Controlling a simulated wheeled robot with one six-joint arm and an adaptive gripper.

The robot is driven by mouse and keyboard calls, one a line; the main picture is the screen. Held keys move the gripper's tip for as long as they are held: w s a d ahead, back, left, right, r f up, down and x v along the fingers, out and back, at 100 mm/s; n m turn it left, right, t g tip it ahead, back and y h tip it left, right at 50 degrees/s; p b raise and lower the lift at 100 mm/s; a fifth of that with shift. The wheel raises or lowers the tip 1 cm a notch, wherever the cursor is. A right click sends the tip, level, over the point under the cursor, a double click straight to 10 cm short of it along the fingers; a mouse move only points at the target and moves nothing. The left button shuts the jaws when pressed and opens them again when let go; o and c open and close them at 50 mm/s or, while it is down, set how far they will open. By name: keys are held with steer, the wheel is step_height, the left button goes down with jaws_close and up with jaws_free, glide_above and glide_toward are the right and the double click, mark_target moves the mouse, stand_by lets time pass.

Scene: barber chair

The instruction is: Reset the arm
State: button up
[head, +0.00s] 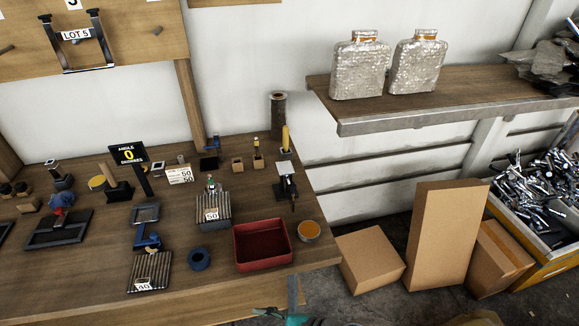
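My gripper is not clearly in the head view, so I cannot see whether it holds anything. A small teal and dark shape (295,320) shows at the bottom edge, cut off by the frame; I cannot tell what it is. The wooden workbench (85,275) fills the left half. On it are a red tray (263,245), open and seemingly empty, a blue ring (199,259) to its left and a round orange-topped tin (309,231) to its right. A black sign (128,154) reading "ANGLE 0 DEGREES" stands further back.
Several small tools and ribbed blocks (150,270) crowd the bench. Two silvery bottles (360,65) stand on a wall shelf (460,105) at upper right. Cardboard boxes (445,235) stand on the floor right of the bench, beside a bin (560,262) heaped with metal parts.

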steer(key=s+d+f+n+t+h, duration=0.35)
steer(key=s+d, duration=0.25)
steer(key=d, duration=0.3)
steer(key=s+d+f+n+t+h, duration=0.2)
steer(key=s+d+f+t+h, duration=0.15)
steer(key=s+d+h, duration=0.35)
steer(key=s+d+r+n+t+h, duration=0.1)
steer(key=s+d+r+n+t, duration=0.1)
steer(key=s+d+r+n, duration=0.2)
steer(key=s+d+r+n+t, duration=0.1)
steer(key=s+d+r+n, duration=0.3)
steer(key=s+r+n, duration=0.2)
step_height(320, 180, up, 3)
steer(key=s, duration=0.2)
steer(key=shift+s+d+t+h, duration=0.3)
steer(key=shift+t+h, duration=0.05)
steer(key=shift+t, duration=0.05)
steer(key=shift+f+n, duration=0.1)
steer(key=shift+n, duration=0.15)
